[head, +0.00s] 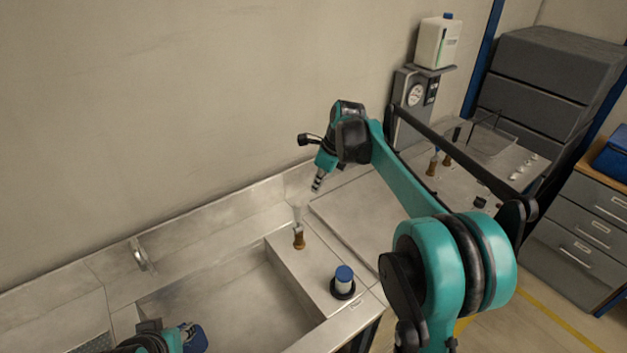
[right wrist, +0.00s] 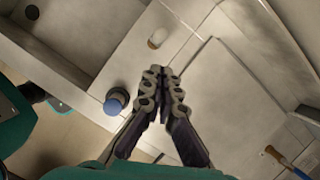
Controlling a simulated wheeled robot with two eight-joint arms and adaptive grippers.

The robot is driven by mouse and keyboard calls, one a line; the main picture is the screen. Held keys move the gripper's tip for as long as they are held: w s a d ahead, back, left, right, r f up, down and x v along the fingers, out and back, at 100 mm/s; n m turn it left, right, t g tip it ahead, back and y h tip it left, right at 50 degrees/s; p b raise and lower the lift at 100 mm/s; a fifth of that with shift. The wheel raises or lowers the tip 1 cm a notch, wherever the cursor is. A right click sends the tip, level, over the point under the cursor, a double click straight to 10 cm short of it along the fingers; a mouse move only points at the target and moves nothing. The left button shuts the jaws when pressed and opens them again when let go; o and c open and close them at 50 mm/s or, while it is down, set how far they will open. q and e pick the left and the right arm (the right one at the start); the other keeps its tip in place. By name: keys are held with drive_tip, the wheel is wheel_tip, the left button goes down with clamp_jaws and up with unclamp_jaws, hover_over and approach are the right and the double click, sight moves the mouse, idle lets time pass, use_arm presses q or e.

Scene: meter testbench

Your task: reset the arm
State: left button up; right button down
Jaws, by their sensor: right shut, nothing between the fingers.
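My right arm reaches over the bench in the head view. Its gripper (head: 317,183) points down, above the back part of the bench. In the right wrist view the two fingers of the right gripper (right wrist: 164,72) meet at their tips with nothing between them. Only a teal and black part of my left arm (head: 148,342) shows at the bottom left of the head view; its fingers do not show.
A brown-based piece (head: 298,240) and a blue-capped container (head: 343,281) stand on the ledge beside the sink basin (head: 225,310). A gauge unit (head: 414,98) and white canister (head: 437,43) stand behind my right arm. Grey drawers (head: 545,75) stand at right.

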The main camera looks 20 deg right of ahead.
drive_tip(key=shift+s, duration=0.1)
drive_tip(key=s+a+f+n+t+h+b, duration=0.1)
drive_tip(key=s+n+b, duration=0.2)
drive_tip(key=s+n, duration=0.4)
drive_tip(key=s+a+f+n+t+b, duration=0.1)
drive_tip(key=s+f+n+b, duration=0.1)
drive_tip(key=s+n, duration=0.45)
drive_tip(key=s+f+n+t+b, duration=0.1)
drive_tip(key=s+f+n+b, duration=0.1)
drive_tip(key=s+f+n, duration=0.4)
drive_tip(key=s+f+n+t+h+b, duration=0.1)
drive_tip(key=s+f+n+b, duration=0.1)
drive_tip(key=s+f+n, duration=0.4)
drive_tip(key=s+n, duration=0.1)
drive_tip(key=s, duration=0.3)
drive_tip(key=shift+a+b, duration=0.35)
drive_tip(key=shift+b, duration=0.05)
drive_tip(key=shift+s, duration=0.1)
